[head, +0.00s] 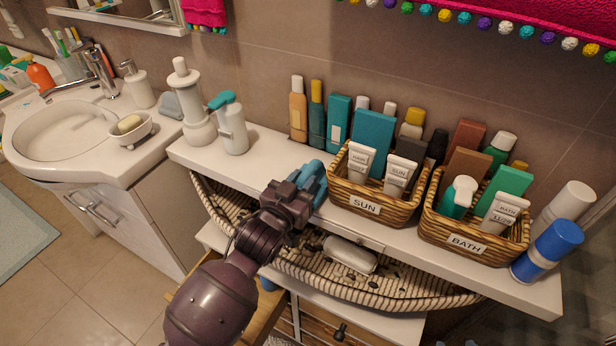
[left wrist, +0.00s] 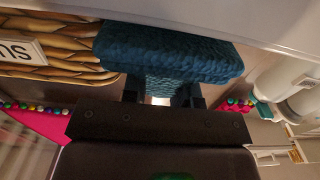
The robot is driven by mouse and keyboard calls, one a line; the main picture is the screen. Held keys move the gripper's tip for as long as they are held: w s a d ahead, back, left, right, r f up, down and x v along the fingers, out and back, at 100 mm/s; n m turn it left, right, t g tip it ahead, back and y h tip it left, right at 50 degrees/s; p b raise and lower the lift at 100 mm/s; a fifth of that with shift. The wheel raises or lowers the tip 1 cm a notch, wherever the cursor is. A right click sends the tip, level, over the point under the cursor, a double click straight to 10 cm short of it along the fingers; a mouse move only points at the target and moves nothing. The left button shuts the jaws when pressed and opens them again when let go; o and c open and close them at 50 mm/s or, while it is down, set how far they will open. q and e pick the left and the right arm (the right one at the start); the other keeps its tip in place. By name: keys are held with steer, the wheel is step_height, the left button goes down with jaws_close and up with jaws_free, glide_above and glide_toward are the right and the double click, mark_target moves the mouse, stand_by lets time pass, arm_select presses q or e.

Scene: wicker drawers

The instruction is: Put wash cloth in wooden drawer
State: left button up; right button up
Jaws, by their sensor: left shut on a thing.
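The wash cloth (head: 314,180) is blue and folded. My left gripper (head: 302,195) is shut on it at the edge of the white shelf, just left of the SUN basket. In the left wrist view the textured teal cloth (left wrist: 165,52) sits between the fingers (left wrist: 162,95). I cannot tell whether the cloth still touches the shelf. A wooden drawer (head: 266,316) stands open low down, below and behind my left arm, which hides much of it. My right gripper is not in view.
The SUN basket (head: 386,217) and BATH basket (head: 463,244), full of bottles, stand on the white shelf (head: 270,150). A long woven basket (head: 400,288) holding a rolled white towel (head: 349,254) sits below the shelf.

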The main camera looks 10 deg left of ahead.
arm_select(q)
steer(key=x, duration=0.2)
steer(key=shift+w+d, duration=0.1)
steer(key=shift+w, duration=0.15)
steer(key=shift+s+f, duration=0.1)
steer(key=shift+f, duration=0.2)
steer(key=shift+f, duration=0.25)
steer(key=o, duration=0.9)
steer(key=shift+r, duration=0.2)
steer(key=shift+s, duration=0.2)
steer(key=v, duration=1.1)
steer(key=shift+s+p, duration=0.25)
steer(key=shift+p, duration=0.1)
